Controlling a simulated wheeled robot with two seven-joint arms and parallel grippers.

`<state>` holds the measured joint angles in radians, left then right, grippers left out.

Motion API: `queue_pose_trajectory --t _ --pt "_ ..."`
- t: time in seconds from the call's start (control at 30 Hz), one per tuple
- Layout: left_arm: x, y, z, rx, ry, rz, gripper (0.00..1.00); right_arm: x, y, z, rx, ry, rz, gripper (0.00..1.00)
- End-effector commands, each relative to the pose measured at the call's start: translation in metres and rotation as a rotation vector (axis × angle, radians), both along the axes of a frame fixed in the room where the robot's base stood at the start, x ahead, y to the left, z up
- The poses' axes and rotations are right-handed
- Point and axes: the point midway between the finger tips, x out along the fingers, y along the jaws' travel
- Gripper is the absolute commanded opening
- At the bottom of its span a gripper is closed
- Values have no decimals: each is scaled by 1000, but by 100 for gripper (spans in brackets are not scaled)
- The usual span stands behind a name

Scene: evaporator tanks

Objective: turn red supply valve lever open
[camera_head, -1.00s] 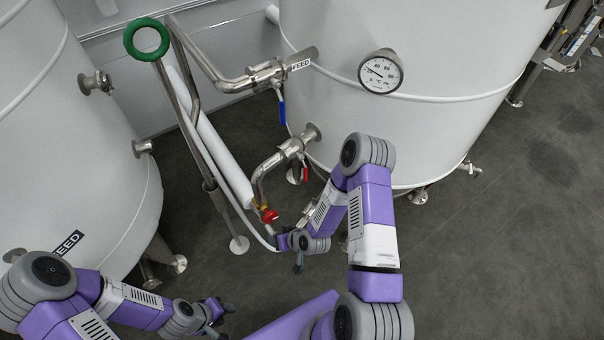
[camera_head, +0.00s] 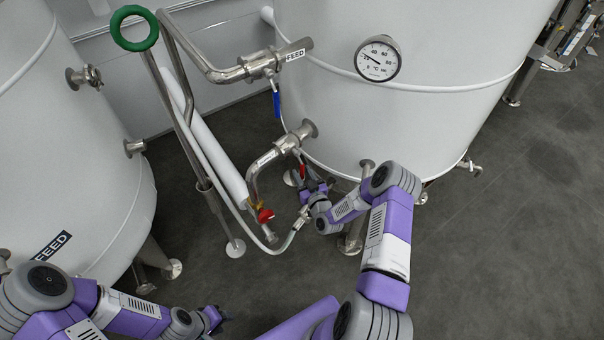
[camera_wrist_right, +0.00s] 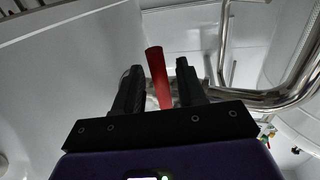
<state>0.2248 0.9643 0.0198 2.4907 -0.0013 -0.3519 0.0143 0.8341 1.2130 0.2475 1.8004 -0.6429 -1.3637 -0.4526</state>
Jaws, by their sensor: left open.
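The red valve lever (camera_head: 302,171) hangs from the steel pipe valve at the lower side of the right tank. In the right wrist view the lever (camera_wrist_right: 158,78) stands between the two black fingers of my right gripper (camera_wrist_right: 160,66), close to the left finger. I cannot tell whether they touch. That gripper's fingers are apart. In the head view my right gripper (camera_head: 306,184) is at the lever and partly covers its lower end. My left gripper (camera_head: 216,318) is open and empty at the bottom left, far from the valve.
A smaller red valve handle (camera_head: 264,215) sits left of the lever on the hose fitting. A blue lever (camera_head: 277,105) hangs from the upper FEED pipe. A green ring handle (camera_head: 134,28) and slanted pipes stand left. The floor (camera_head: 480,240) at right is clear.

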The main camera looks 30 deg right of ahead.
Motion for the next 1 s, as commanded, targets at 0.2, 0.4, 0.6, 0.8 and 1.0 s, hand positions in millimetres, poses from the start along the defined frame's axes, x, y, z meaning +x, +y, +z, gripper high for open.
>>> queue_pose_trajectory --t 0.2,0.4,0.6,0.8,1.0 --pt "0 0 -1 0 0 0 43 9 -1 0 1 1 0 40" --pt "0 0 -1 0 0 0 43 9 -1 0 1 2 0 37" --pt "0 0 -1 0 0 0 43 9 -1 0 1 2 0 6" --pt "0 0 -1 0 0 0 43 9 -1 0 1 2 0 0" --pt "0 0 -2 0 0 0 43 10 1 0 6 2 4 0"
